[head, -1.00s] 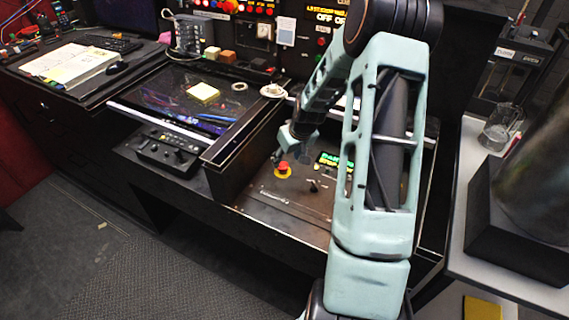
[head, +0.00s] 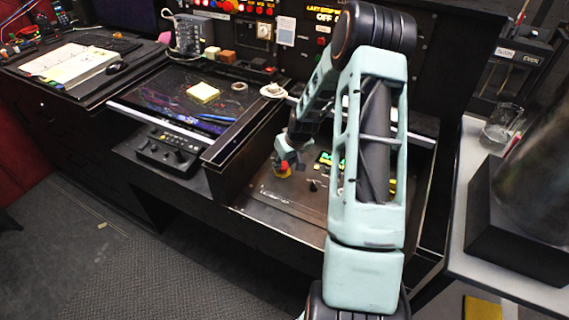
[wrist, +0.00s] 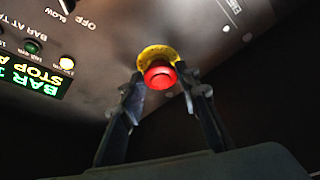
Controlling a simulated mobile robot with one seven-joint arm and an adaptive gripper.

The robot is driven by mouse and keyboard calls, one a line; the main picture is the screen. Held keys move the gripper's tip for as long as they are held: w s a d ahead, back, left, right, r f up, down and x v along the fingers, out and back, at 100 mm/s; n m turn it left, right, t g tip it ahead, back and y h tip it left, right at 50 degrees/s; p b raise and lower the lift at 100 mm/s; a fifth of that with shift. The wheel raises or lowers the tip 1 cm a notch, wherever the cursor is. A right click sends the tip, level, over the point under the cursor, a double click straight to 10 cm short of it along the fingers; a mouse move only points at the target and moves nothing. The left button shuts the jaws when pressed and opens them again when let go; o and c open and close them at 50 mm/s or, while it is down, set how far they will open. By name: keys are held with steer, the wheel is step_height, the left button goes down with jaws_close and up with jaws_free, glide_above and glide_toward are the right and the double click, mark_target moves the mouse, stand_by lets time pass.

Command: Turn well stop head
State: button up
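The stop head is a red mushroom button (wrist: 160,76) on a yellow ring (wrist: 155,53), set in a dark metal panel. In the head view the red head (head: 284,164) shows partly, just under my gripper (head: 285,156). In the wrist view my gripper (wrist: 165,88) is open, one finger on each side of the red head. The fingertips are near its sides, with what looks like a small gap at the right. Contact on the left cannot be told.
A green-lit display (wrist: 30,75) and small indicator lamps sit left of the button in the wrist view. A black knob (head: 314,185) stands close to the button. A raised dark partition (head: 235,140) borders the panel on the left.

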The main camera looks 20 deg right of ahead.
steer(key=c, duration=0.3)
